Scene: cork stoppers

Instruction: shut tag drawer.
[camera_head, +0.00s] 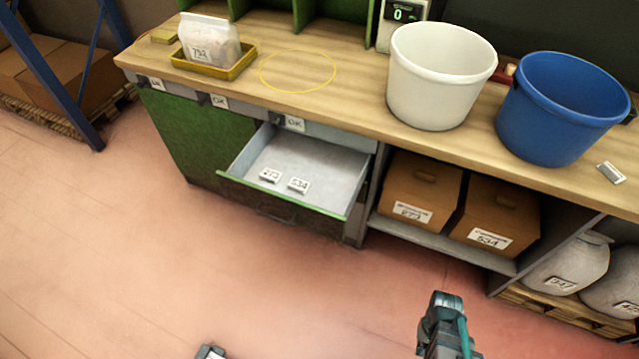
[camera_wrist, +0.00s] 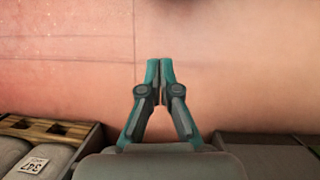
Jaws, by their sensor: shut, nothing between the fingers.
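The tag drawer (camera_head: 308,159) is pulled out from under the wooden bench in the head view. It has a grey inside and a green front (camera_head: 270,203). Two white tags, marked 273 (camera_head: 270,175) and 534 (camera_head: 299,185), lie on its floor. My gripper shows in the wrist view (camera_wrist: 160,66) with its teal fingers together and nothing between them. It points at bare floor there. In the head view part of my arm shows at the bottom right, apart from the drawer. The drawer is not visible in the wrist view.
A white bucket (camera_head: 437,85) and a blue bucket (camera_head: 556,118) stand on the bench. A bag (camera_head: 209,45) sits in a yellow tray (camera_head: 240,68). Brown boxes (camera_head: 414,190) fill the shelf right of the drawer. Sacks (camera_head: 568,264) lie on a pallet. The floor before the drawer is clear.

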